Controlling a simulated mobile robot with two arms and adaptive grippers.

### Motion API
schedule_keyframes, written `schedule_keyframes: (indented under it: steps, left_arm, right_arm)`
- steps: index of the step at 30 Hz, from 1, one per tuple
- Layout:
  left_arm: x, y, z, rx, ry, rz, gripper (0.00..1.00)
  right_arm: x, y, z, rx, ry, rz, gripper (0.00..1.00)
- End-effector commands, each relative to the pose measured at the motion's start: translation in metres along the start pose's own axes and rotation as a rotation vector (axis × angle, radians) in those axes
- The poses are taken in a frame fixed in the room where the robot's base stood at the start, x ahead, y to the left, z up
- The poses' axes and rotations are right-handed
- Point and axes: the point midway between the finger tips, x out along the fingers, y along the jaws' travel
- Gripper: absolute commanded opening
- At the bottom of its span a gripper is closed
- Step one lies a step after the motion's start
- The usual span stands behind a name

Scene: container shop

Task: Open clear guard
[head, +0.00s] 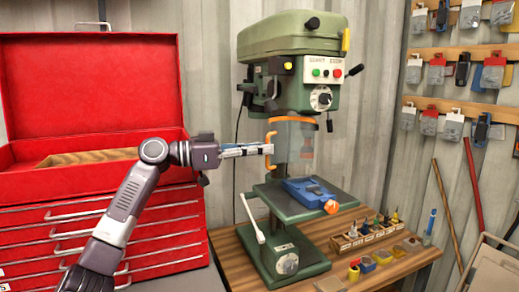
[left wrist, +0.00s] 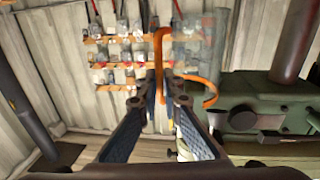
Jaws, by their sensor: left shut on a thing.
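The clear guard (head: 300,145) is a see-through panel with orange edging on the front of a green drill press (head: 292,60). Its orange handle (head: 268,150) is on the guard's left side. My left gripper (head: 265,149) reaches in from the left and is shut on the handle. In the left wrist view the orange handle (left wrist: 158,60) stands upright between the fingertips of my left gripper (left wrist: 160,85), and a curved orange edge shows to the right. My right gripper is not in view.
A blue vise (head: 308,192) sits on the press table under the guard. A wooden bit holder (head: 368,235) stands on the bench (head: 390,272). An open red tool chest (head: 95,100) is at left. Tools hang on the back wall at right.

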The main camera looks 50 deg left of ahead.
Motion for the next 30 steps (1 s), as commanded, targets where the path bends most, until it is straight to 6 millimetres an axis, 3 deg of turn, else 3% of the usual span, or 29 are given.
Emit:
schedule_keyframes:
  steps: [3, 20, 25, 30]
  left_arm:
    - [-0.002, -0.006, -0.008, 0.003, 0.019, -0.02, 0.14]
    - [-0.001, -0.004, -0.002, -0.002, 0.01, -0.012, 0.14]
    - [-0.017, -0.003, -0.003, -0.003, 0.014, -0.012, 0.14]
    - [-0.051, -0.003, -0.003, -0.002, 0.017, -0.013, 0.14]
  right_arm:
    - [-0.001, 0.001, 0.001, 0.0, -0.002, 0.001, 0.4]
    - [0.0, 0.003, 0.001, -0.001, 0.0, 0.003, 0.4]
    - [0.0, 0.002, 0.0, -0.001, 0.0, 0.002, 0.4]
    - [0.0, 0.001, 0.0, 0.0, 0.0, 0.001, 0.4]
